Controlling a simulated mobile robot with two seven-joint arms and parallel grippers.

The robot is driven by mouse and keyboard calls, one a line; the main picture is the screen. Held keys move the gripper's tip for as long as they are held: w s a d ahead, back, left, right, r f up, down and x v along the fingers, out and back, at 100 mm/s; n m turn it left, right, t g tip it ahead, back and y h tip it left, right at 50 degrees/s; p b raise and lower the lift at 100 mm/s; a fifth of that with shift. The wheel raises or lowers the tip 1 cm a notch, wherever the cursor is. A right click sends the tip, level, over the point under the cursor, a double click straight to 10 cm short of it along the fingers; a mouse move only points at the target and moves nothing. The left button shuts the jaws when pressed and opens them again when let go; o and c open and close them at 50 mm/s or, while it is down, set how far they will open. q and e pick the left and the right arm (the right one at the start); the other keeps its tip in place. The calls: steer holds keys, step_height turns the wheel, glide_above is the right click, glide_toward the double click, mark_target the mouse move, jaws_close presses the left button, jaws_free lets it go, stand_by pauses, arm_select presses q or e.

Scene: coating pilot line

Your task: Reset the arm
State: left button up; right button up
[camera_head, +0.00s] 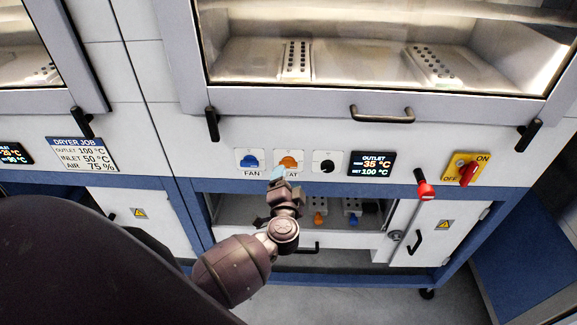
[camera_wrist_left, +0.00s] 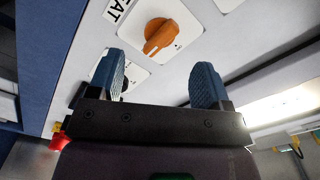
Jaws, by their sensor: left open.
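My left gripper (camera_head: 278,182) is in front of the dryer's control panel, just below the orange heat knob (camera_head: 288,161). In the left wrist view, its two blue fingertips (camera_wrist_left: 158,80) stand wide apart with nothing between them. The orange knob (camera_wrist_left: 160,36) shows beyond the fingers, apart from them, on its white plate. My left arm comes in from the lower left of the head view. My right gripper is in neither view.
A blue fan knob (camera_head: 249,160) and a black knob (camera_head: 327,164) flank the orange one. A red-tipped lever (camera_head: 425,190) and yellow-red switch (camera_head: 467,170) are at right. An open lower compartment (camera_head: 240,212) lies below.

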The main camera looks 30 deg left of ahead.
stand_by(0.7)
arm_select(q)
steer(key=shift+d+n, duration=0.15)
steer(key=shift+n, duration=0.45)
steer(key=shift+w+d+r+n+t+h, duration=0.15)
steer(key=shift+d+n+t+h, duration=0.1)
steer(key=shift+n+t+h, duration=0.15)
steer(key=s+d+r+t+h, duration=0.1)
steer(key=d+r+t+h, duration=0.2)
steer(key=d+h, duration=0.8)
steer(key=s+a+f+n+g+y+b, duration=0.1)
steer(key=s+a+f+g, duration=0.2)
steer(key=s+f, duration=0.5)
steer(key=s+a+f+n+g+y+b, duration=0.1)
steer(key=s+a+f+g+b, duration=0.1)
steer(key=s+f, duration=0.7)
steer(key=s+a+g, duration=0.1)
steer(key=s+g, duration=0.1)
steer(key=s, duration=0.1)
steer(key=shift+s+a, duration=0.15)
steer(key=shift+a, duration=0.2)
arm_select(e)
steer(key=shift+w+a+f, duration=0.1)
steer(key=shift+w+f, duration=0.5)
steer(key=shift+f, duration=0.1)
